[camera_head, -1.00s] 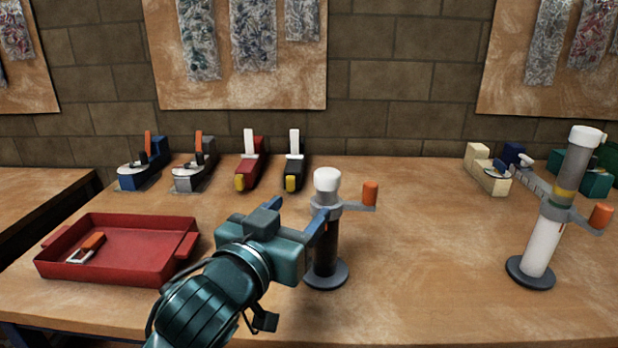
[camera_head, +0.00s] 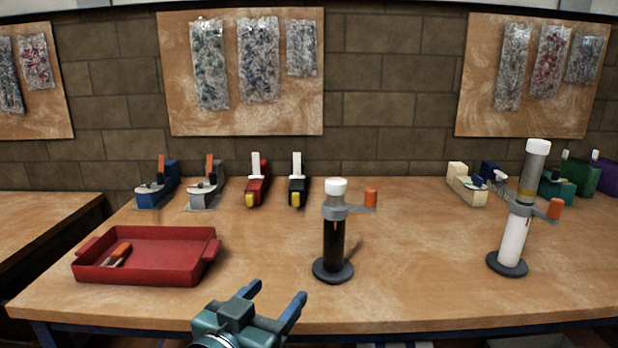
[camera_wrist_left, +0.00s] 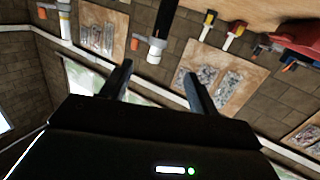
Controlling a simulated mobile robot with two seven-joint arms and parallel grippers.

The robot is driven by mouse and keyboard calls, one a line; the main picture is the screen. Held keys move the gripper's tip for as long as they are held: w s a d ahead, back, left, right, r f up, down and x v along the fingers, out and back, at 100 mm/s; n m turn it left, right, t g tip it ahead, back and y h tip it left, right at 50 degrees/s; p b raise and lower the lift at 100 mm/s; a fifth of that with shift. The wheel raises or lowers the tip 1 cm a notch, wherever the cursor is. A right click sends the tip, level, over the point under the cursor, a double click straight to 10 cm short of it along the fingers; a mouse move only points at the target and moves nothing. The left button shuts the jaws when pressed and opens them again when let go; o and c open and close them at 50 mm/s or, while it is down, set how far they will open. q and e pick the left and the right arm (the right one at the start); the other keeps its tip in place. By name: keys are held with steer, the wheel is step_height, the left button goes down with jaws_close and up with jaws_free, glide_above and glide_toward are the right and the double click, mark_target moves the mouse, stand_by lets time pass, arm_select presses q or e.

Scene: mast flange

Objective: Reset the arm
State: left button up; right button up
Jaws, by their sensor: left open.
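My left gripper (camera_head: 272,302) is at the bottom of the head view, in front of the table's near edge. Its two blue fingers are apart with nothing between them. In the left wrist view its dark fingers (camera_wrist_left: 158,88) also stand apart and empty. The closest thing ahead is a black mast (camera_head: 334,243) with a white cap, a grey flange and an orange knob, upright on a round dark base. It is apart from the gripper, and also shows in the left wrist view (camera_wrist_left: 163,22). My right gripper is not in view.
A red tray (camera_head: 150,277) holding an orange-handled tool (camera_head: 119,252) is at left. A white and grey mast (camera_head: 514,235) stands at right. Several tools, including a red one (camera_head: 257,184), line the back. The table (camera_head: 425,270) is clear between the masts.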

arm_select(q)
steer(key=s+a+f+n+g+y, duration=0.1)
steer(key=s+a+f, duration=0.3)
steer(key=s+f, duration=0.5)
steer(key=s+a+f+n+g+y, duration=0.1)
steer(key=s+a+f+y, duration=0.1)
steer(key=s+a+f, duration=0.6)
steer(key=d+g+p, duration=0.1)
steer(key=p, duration=0.4)
steer(key=d+r+g+p, duration=0.1)
steer(key=p, duration=0.4)
steer(key=w+d+g+p, duration=0.1)
steer(key=p, duration=0.5)
steer(key=shift+r+m+y, duration=0.3)
steer(key=shift+r+m, duration=0.1)
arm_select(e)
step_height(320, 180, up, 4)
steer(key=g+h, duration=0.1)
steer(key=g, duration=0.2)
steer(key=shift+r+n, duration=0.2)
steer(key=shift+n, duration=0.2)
arm_select(q)
steer(key=shift+f, duration=0.3)
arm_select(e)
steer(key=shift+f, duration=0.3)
